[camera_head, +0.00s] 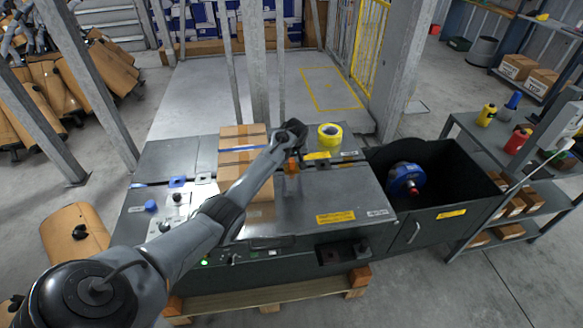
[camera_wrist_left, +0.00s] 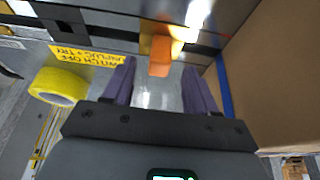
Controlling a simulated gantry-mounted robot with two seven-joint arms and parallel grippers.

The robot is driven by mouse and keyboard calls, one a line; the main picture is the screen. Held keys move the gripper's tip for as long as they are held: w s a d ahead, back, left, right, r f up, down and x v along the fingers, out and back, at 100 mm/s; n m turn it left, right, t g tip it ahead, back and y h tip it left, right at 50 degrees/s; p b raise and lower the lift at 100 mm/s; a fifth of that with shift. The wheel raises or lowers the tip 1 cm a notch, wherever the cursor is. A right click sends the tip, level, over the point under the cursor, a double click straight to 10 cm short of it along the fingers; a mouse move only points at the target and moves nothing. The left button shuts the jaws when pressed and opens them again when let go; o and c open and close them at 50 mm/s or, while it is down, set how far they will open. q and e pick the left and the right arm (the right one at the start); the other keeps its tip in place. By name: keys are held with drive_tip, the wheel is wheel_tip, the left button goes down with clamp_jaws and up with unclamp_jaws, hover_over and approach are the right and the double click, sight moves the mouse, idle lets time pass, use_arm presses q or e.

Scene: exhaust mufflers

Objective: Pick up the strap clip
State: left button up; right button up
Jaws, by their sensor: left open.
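A small orange piece, which looks like the strap clip (camera_wrist_left: 160,52), sits by the edge of the shiny metal machine top in the left wrist view. The clip lies just beyond and between the fingertips, with clear space on both sides. In the head view my left gripper (camera_head: 290,160) is small and mostly hidden by the wrist. My right gripper is not in view.
A brown carton (camera_head: 235,145) with a blue strap (camera_head: 250,149) stands left of the gripper on the strapping machine (camera_head: 330,188). A yellow tape roll (camera_head: 330,134) lies right of it. A black bin (camera_head: 440,180) holds a blue reel (camera_head: 405,180) farther right.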

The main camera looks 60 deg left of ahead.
sight(292, 160)
use_arm(q)
drive_tip(key=b+x, duration=0.1)
drive_tip(key=x, duration=0.2)
drive_tip(key=shift+a+f+b, duration=0.1)
drive_tip(key=shift+f+b, duration=0.1)
drive_tip(key=shift+b, duration=0.15)
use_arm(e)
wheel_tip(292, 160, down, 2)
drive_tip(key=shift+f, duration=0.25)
use_arm(q)
clamp_jaws()
drive_tip(key=shift+r+p, duration=0.45)
drive_tip(key=shift+r, duration=0.2)
drive_tip(key=r, duration=0.1)
drive_tip(key=r+p, duration=0.1)
drive_tip(key=d+r+p, duration=0.1)
drive_tip(key=shift+w+r, duration=0.3)
drive_tip(key=shift+r, duration=0.1)
drive_tip(key=w+d+r+p, duration=0.3)
drive_tip(key=d+r, duration=0.3)
drive_tip(key=d, duration=0.4)
drive_tip(key=shift+w, duration=0.4)
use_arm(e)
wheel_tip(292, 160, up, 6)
